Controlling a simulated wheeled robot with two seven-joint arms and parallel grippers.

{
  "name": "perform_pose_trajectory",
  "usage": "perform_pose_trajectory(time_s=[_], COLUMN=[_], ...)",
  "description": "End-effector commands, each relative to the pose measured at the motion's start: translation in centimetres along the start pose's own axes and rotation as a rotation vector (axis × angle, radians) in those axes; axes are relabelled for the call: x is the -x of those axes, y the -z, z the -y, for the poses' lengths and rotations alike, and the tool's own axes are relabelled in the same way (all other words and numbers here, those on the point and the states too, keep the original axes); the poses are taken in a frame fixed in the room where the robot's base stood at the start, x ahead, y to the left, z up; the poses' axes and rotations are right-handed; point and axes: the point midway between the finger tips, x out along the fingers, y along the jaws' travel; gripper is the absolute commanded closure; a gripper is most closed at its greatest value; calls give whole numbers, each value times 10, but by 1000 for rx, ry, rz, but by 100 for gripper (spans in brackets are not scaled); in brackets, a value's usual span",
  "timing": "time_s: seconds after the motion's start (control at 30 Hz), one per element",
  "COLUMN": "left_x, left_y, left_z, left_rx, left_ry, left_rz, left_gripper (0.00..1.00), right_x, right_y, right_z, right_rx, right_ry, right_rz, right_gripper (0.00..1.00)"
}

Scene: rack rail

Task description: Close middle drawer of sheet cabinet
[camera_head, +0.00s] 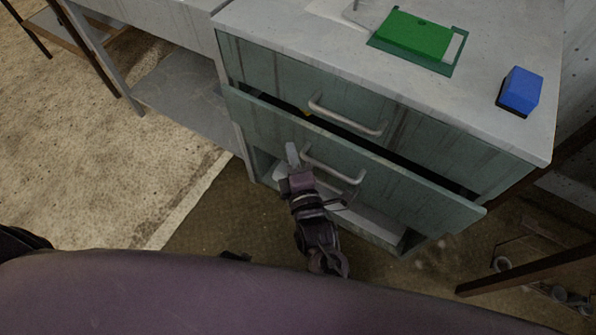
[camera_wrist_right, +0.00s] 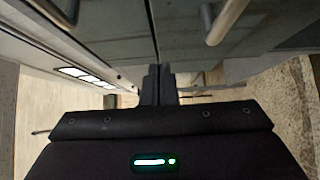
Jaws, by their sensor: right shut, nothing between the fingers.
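The sheet cabinet (camera_head: 232,62) has grey-green drawer fronts with pale bar handles. The middle drawer (camera_head: 420,192) is pulled out a little. A dark gap shows behind its top edge, and its front stands out past the top drawer (camera_head: 440,143). Its handle (camera_head: 335,171) is at the front's middle. My right gripper (camera_head: 292,154) is shut and empty, close to the drawer front, left of the handle. In the right wrist view its fingers (camera_wrist_right: 158,84) are together near a greenish panel (camera_wrist_right: 185,40); I cannot tell if they touch it. My left gripper is not in view.
A green box (camera_head: 415,36) and a blue block (camera_head: 520,90) sit on the cabinet top. Below the middle drawer is an open, pale-floored space (camera_head: 375,222). A bench (camera_head: 180,95) stands at the left, and a brown-legged frame (camera_head: 525,270) at the right.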

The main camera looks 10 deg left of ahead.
Motion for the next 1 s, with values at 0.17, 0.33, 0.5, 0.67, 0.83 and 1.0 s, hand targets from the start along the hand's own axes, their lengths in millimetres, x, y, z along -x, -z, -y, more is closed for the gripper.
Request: perform_pose_trajectory(time_s=[0.17,0.33,0.5,0.67,0.83,1.0], left_x=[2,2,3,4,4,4], left_y=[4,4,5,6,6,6], left_z=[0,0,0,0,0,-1], left_rx=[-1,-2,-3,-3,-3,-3], left_ry=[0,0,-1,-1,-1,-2], left_rz=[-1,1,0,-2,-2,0], left_gripper=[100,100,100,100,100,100], right_x=[-28,-39,-42,-42,-47,-67], right_y=[-13,-25,-28,-28,-32,-53], right_z=[0,0,1,1,1,0], right_rx=[2,0,-1,-1,2,4], right_ry=[1,1,3,3,1,-1], right_rz=[1,-1,-1,-1,-1,1], right_gripper=[100,100,100,100,100,100])
